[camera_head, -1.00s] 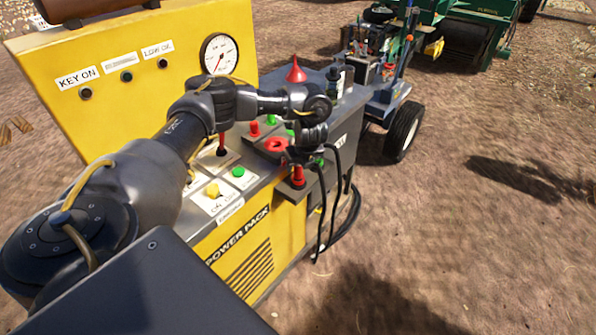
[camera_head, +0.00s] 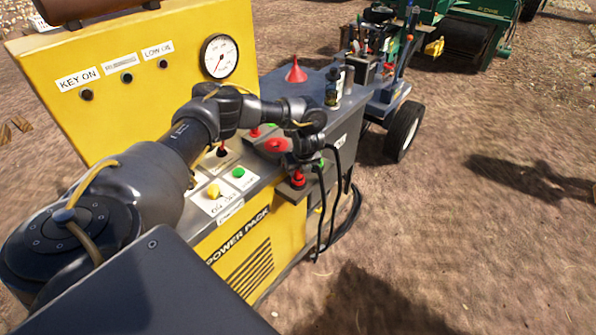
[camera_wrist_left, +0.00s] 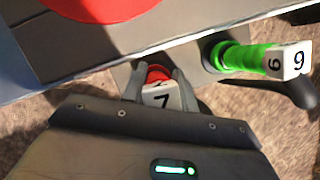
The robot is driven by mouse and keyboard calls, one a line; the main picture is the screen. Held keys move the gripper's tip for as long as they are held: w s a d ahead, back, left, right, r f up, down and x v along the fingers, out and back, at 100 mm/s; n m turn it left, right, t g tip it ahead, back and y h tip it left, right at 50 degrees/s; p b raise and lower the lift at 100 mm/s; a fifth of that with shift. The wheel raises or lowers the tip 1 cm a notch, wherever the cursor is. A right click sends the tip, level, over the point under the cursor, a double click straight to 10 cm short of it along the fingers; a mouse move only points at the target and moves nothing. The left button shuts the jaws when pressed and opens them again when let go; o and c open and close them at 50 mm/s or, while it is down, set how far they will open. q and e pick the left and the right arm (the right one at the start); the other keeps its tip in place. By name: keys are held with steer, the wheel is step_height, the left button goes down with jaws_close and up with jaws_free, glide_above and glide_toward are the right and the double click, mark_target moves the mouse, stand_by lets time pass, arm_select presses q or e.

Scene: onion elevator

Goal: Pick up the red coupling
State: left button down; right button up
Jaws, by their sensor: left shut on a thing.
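The red coupling (camera_head: 298,179) stands at the near right edge of the power pack, with its upper part hidden by my left gripper (camera_head: 302,162). In the left wrist view, the fingers of my left gripper (camera_wrist_left: 160,85) are on both sides of the red coupling (camera_wrist_left: 158,73). They are shut on it, and a white tag with a 7 shows between them.
A green coupling (camera_wrist_left: 238,56) with a numbered white tag is close beside the gripper. Black hoses (camera_head: 320,215) hang from the yellow power pack (camera_head: 240,250). A red funnel (camera_head: 296,72) and a dark bottle (camera_head: 332,90) stand further back. The ground at right is open.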

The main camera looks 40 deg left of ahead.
arm_select(q)
steer(key=shift+r, duration=0.1)
steer(key=shift+r, duration=0.45)
steer(key=v, duration=0.3)
steer(key=shift+r, duration=0.35)
steer(key=s+d+r+p, duration=0.3)
steer(key=s+d+r, duration=0.5)
steer(key=s+d, duration=0.1)
steer(key=shift+r, duration=0.25)
steer(key=shift+d, duration=0.15)
